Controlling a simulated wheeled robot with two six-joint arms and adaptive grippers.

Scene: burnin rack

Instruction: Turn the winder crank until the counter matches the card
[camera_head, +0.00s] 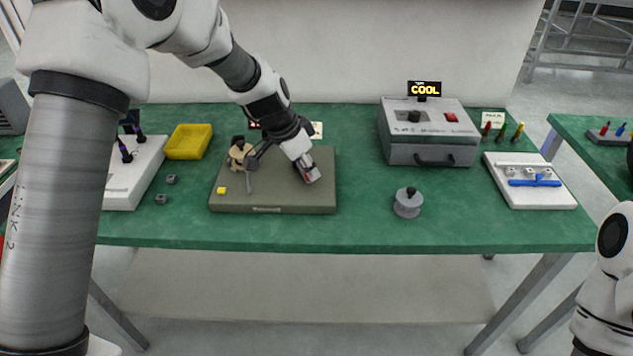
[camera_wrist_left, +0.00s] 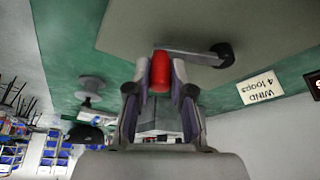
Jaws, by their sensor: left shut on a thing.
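The winder is an olive-grey base (camera_head: 270,195) on the green bench, with a tan spool (camera_head: 238,158) at its back left. My left gripper (camera_head: 308,174) is over the right part of the base and hides most of the crank. In the left wrist view, my left gripper (camera_wrist_left: 160,85) is shut on the red crank knob (camera_wrist_left: 160,70). A grey crank arm (camera_wrist_left: 195,54) runs from the knob to a dark hub (camera_wrist_left: 223,54). The card (camera_wrist_left: 258,88) reads "WIND 4 loops". The dark counter (camera_wrist_left: 315,85) is cut off at the frame edge; its digits are unreadable.
A yellow tray (camera_head: 188,142) and small grey blocks (camera_head: 171,179) lie left of the winder. To its right are a grey lidded pot (camera_head: 408,203), a grey box (camera_head: 430,150) under a "COOL" sign (camera_head: 424,88), and a white board (camera_head: 540,195). The front bench strip is clear.

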